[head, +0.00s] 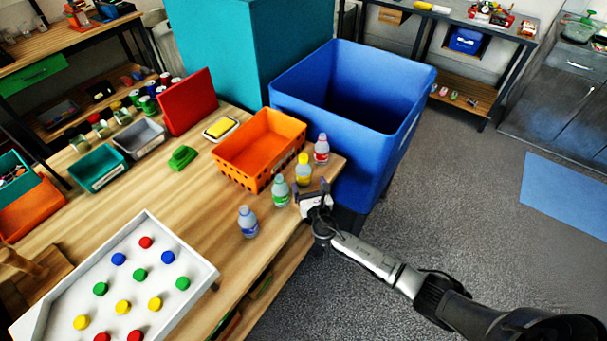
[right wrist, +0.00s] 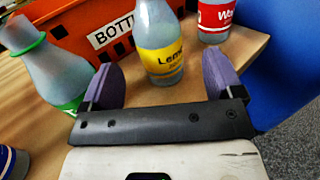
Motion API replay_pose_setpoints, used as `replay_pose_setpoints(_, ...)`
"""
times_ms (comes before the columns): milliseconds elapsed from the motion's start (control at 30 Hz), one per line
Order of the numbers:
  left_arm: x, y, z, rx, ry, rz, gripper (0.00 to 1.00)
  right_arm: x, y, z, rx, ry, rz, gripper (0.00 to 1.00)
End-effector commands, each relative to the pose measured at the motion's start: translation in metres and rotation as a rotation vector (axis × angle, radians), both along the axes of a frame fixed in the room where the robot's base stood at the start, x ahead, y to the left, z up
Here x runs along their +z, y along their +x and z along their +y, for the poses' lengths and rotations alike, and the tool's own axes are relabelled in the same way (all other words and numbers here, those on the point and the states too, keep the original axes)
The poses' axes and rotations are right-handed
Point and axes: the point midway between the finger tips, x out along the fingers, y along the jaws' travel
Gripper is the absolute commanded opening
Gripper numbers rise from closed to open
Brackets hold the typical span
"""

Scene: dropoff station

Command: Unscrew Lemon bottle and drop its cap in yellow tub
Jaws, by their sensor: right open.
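The Lemon bottle (head: 303,175), with a yellow label, stands upright near the table's right edge by the orange crate. In the right wrist view the Lemon bottle (right wrist: 160,48) is centred between my right fingers, with a gap visible on each side; its top is cut off there. My right gripper (head: 312,191) is open at the table edge, reaching in toward the bottle. The right gripper (right wrist: 158,66) also shows open in the wrist view. My left gripper is not in view. I cannot make out a yellow tub.
Close by stand a green-label bottle (head: 280,192), a red-label bottle (head: 321,149) and a blue-label bottle (head: 248,223). Behind are the orange crate (head: 245,165) and a large blue bin (head: 325,115). A white tray (head: 205,275) holds several coloured round pieces.

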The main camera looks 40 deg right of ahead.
Motion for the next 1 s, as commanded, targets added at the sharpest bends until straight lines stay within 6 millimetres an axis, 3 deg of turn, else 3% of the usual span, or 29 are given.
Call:
replay_pose_setpoints(267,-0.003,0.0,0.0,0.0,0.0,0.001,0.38,0.0,0.014,-0.006,-0.001,0.001,-0.002,0.86)
replay_pose_setpoints(600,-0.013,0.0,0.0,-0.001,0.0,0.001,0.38,-0.001,0.052,-0.02,-0.001,0.002,-0.001,0.86)
replay_pose_setpoints(1000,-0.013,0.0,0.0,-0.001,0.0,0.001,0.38,0.0,0.057,-0.023,-0.001,0.002,-0.001,0.83)
